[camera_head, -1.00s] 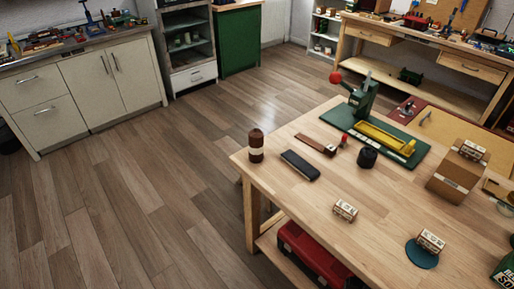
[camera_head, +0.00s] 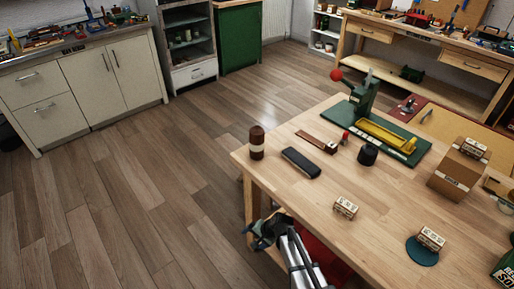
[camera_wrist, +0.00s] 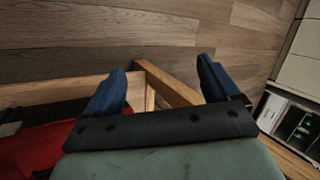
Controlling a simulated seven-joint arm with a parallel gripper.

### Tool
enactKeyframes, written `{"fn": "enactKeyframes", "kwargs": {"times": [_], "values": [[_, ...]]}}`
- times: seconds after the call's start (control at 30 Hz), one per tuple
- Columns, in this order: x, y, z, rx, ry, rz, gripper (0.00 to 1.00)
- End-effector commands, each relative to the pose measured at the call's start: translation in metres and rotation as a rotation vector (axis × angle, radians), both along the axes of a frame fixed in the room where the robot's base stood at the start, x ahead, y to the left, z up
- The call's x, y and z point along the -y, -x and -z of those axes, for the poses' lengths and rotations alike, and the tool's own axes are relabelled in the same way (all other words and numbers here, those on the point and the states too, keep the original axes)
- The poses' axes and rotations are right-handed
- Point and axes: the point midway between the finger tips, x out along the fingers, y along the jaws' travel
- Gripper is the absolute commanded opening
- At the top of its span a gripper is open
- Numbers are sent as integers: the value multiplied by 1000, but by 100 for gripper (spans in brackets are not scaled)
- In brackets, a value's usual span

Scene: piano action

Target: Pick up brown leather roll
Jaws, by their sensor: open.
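My gripper (camera_head: 254,236) is in front of the table's left edge, below and apart from the roll. In the wrist view my gripper (camera_wrist: 161,66) shows two blue fingers spread wide with nothing between them. The roll is not visible in the wrist view.
A black oblong case (camera_head: 301,162) lies right of the roll. A small lettered block (camera_head: 346,207) stands nearer. A red box (camera_wrist: 40,145) sits under the table.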

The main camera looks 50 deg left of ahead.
Motion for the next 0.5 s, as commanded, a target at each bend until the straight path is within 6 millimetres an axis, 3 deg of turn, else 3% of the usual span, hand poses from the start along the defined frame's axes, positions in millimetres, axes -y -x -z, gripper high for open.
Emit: {"fn": "enactKeyframes", "kwargs": {"times": [0.03, 0.23, 0.37, 0.5], "values": [[-25, 13, -19, -15, -60, -9, 89], [-101, 52, -82, -61, -262, -39, 89], [-147, 60, -116, -17, -369, -135, 89], [-187, 56, -141, 92, -450, -299, 89]]}}
